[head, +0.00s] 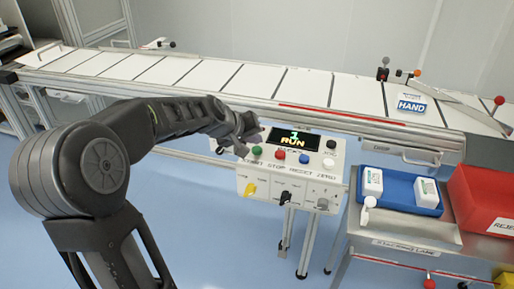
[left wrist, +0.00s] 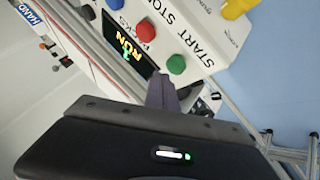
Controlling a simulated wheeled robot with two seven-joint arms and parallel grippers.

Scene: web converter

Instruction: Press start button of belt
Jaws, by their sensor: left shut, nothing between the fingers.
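The control panel (head: 285,175) hangs at the front edge of the belt (head: 245,80). The green start button (head: 256,150) is leftmost in a row with a red (head: 280,154) and a blue button (head: 304,158). The display (head: 291,138) reads "1 RUN". My left gripper (head: 242,147) is shut and empty, just left of the green button. In the left wrist view the fingertips (left wrist: 162,88) are close to the green button (left wrist: 176,64), with START printed beside it. I cannot tell whether they touch it. My right gripper is out of view.
A yellow knob (head: 249,189) and a black switch (head: 285,197) sit low on the panel.

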